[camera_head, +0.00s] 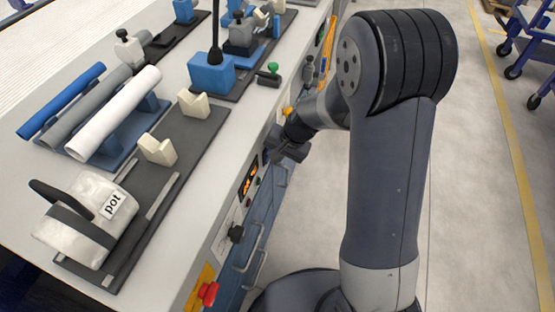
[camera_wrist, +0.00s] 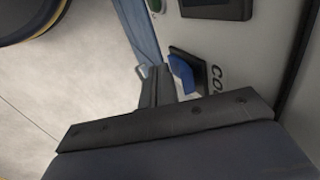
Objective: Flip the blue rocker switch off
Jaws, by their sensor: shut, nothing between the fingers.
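The blue rocker switch (camera_wrist: 182,73) sits in a dark frame on the pale panel in the wrist view, beside printed letters that begin "CO". The rocker stands out tilted from its frame; I cannot tell whether that is on or off. My gripper (camera_wrist: 160,82) is shut with nothing in it, and its fingertips are right beside the rocker. I cannot tell whether they touch it. In the head view my gripper (camera_head: 283,150) is at the bench's front panel, and I cannot make out the switch there.
Drawer handles (camera_head: 252,252) stick out below. Pipes (camera_head: 115,113) and a bag marked "pot" (camera_head: 85,220) are on the bench top.

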